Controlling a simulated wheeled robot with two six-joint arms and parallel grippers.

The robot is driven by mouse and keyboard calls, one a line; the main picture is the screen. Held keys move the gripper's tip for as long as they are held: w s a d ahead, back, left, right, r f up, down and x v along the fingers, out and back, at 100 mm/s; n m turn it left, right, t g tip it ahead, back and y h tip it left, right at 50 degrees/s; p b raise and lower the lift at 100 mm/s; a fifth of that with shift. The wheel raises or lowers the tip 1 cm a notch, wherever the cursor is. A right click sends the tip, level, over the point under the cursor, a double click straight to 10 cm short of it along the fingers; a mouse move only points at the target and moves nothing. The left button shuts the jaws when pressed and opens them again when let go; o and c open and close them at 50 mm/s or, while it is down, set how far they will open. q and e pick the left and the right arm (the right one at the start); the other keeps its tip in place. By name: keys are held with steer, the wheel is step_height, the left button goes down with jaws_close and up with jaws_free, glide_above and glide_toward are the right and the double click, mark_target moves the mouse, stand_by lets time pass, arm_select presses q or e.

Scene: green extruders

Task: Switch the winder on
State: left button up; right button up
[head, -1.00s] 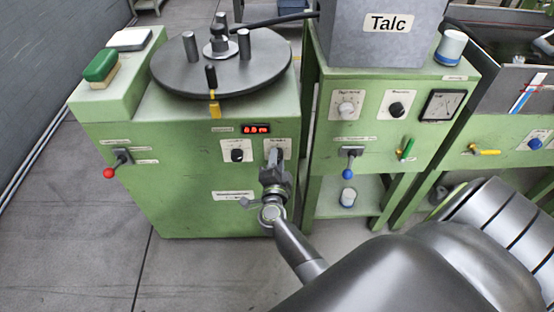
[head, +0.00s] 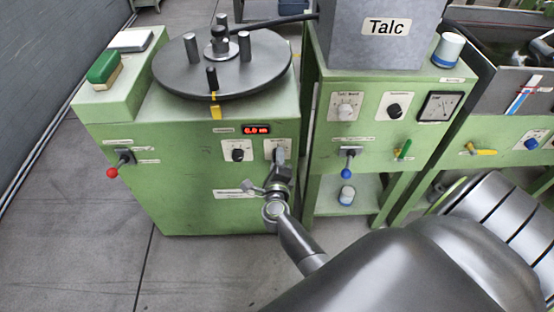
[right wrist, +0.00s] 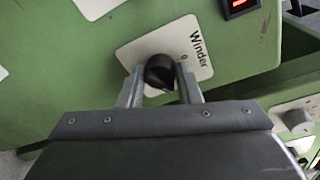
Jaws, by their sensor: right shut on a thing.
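The winder switch is a black rotary knob (right wrist: 160,72) on a white plate marked "Winder" (right wrist: 198,48) in the right wrist view. The plate also shows in the head view (head: 270,146) on the front of the green winder cabinet (head: 180,190), below the red display. My right gripper (right wrist: 160,82) is shut on the knob, with one finger on each side of it. In the head view my right gripper (head: 279,158) covers the knob. The knob's exact setting is hard to read. My left gripper is not in view.
A second black knob (head: 238,155) sits just left on the same panel. A lever with a red ball (head: 112,172) sticks out at far left. The talc box cabinet (head: 375,130) with a blue-ball lever (head: 346,173) stands close on the right. A round turntable (head: 180,72) tops the winder cabinet.

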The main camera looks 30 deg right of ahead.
steer(key=shift+r+m, duration=0.1)
steer(key=shift+m, duration=0.4)
steer(key=o, duration=1)
steer(key=shift+c, duration=0.2)
